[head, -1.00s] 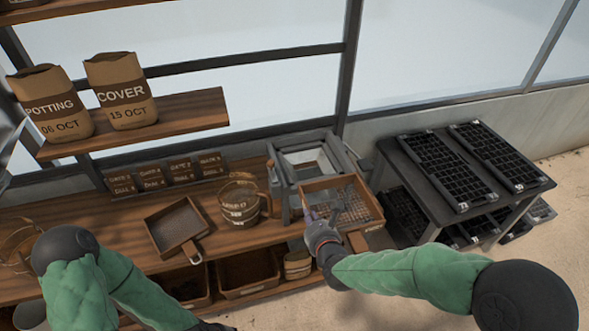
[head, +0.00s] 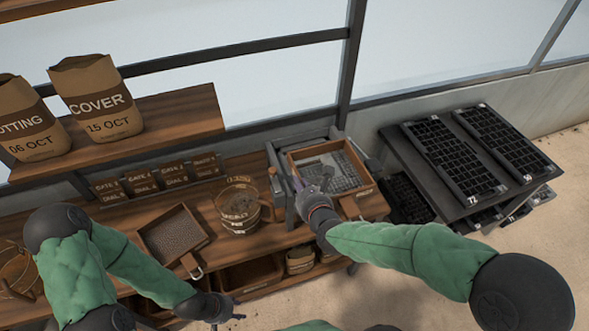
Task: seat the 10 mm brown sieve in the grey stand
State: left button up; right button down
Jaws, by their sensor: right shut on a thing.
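The brown sieve (head: 361,160), a square frame with an open mesh, is at the grey stand (head: 276,160) on the right of the bench. It lies over the stand's top opening and looks roughly level. I cannot tell whether it is fully down in the stand or slightly above it. My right gripper (head: 303,187) is shut on the sieve at its front left side. The label on the sieve's front is too small to read. My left gripper (head: 235,314) is low at the bench's front edge, away from the sieve; its fingers are too small to judge.
A second brown sieve (head: 205,236) with finer mesh lies on the bench at the left. A labelled bucket (head: 239,220) stands between it and the stand. Small brown label blocks (head: 173,175) line the back. A dark table (head: 410,158) with cell trays stands at the right.

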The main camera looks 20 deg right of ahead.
aim_at(288, 159)
jog(key=shift+w, duration=0.45)
jog(key=shift+w+f, duration=0.15)
jog(key=shift+w, duration=1.05)
jog(key=shift+w+a, duration=0.1)
jog(key=shift+w, duration=0.35)
jog(key=shift+w+r+p+x, duration=0.15)
jog(key=shift+r+x, duration=0.15)
jog(key=shift+x, duration=1)
jog(key=shift+w+r+p+x, duration=0.15)
jog(key=shift+r+x, duration=0.1)
jog(key=shift+x, duration=1.05)
jog(key=shift+w+r+p+x, duration=0.15)
jog(key=shift+r+x, duration=0.15)
jog(key=shift+x, duration=1)
jog(key=shift+f+b, duration=0.35)
pick_arm(q)
jog(key=shift+w+f+b, duration=0.15)
jog(key=shift+f+b, duration=1.95)
jog(key=shift+b, duration=0.15)
pick_arm(e)
jog(key=shift+f, duration=1.5)
pick_arm(q)
jog(key=shift+f+b, duration=1.55)
pick_arm(e)
jog(key=shift+s+f, duration=0.1)
jog(key=shift+f, duration=0.4)
